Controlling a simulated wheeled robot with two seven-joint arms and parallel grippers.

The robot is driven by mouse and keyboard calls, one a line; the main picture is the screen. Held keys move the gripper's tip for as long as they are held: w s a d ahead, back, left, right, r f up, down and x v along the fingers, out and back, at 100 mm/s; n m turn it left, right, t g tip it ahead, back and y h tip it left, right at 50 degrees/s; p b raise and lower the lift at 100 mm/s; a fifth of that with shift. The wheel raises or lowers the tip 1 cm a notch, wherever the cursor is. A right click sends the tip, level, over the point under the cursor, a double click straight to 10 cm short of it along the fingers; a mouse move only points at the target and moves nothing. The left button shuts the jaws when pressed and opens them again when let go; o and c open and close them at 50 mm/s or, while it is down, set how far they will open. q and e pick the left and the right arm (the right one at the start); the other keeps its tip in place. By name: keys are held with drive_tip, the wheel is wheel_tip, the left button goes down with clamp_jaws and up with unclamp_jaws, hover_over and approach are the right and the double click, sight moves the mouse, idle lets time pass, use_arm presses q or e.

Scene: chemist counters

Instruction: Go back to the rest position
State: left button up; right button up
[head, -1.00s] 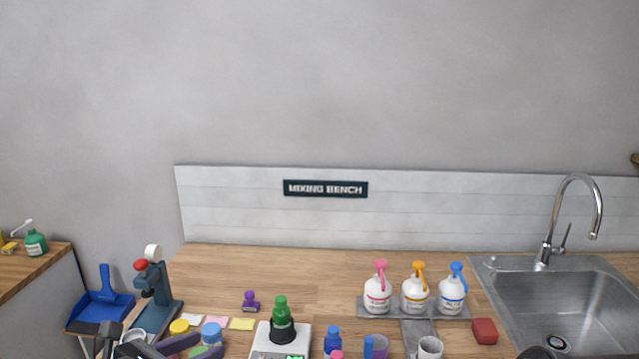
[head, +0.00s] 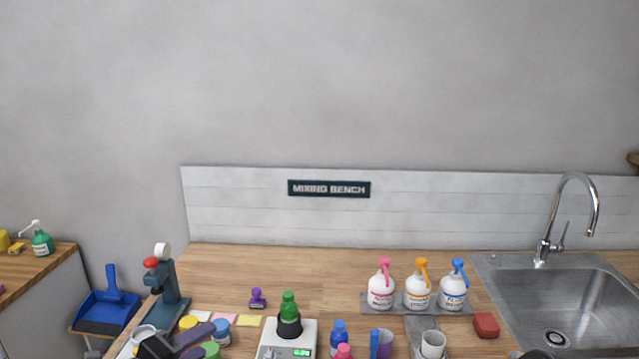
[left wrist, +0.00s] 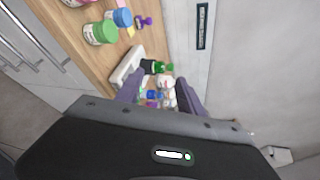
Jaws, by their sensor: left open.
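My left gripper (head: 190,338) is low at the left of the head view, over the front left of the bench. In the left wrist view its two dark purple fingers stand apart, with the gap between them (left wrist: 160,92) empty. Beyond them show a green-capped bottle (left wrist: 152,66) on a white scale and several small containers. In the head view this green bottle (head: 289,312) stands on the scale (head: 274,345), to the right of the gripper and apart from it. My right gripper does not show.
The wood behind the scale is mostly clear.

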use_arm(q)
drive_tip(key=s+d+f+n+g+y, duration=0.1)
drive_tip(key=s+d+f+n+g, duration=0.15)
drive_tip(key=f+n, duration=0.85)
drive_tip(key=s+d+f+n+g+y, duration=0.1)
drive_tip(key=d+f+n+g, duration=0.2)
drive_tip(key=f+n, duration=0.8)
drive_tip(key=s+d+f+n+g, duration=0.3)
drive_tip(key=s+d+f, duration=0.1)
drive_tip(key=s+f, duration=0.6)
drive_tip(key=s+d+f+n+g, duration=0.3)
drive_tip(key=s+d+f+g, duration=0.1)
drive_tip(key=s+f, duration=0.6)
drive_tip(key=shift+s+d+f, duration=0.3)
drive_tip(key=shift+s+d, duration=0.15)
drive_tip(key=shift+s, duration=0.3)
drive_tip(key=shift+o, duration=0.2)
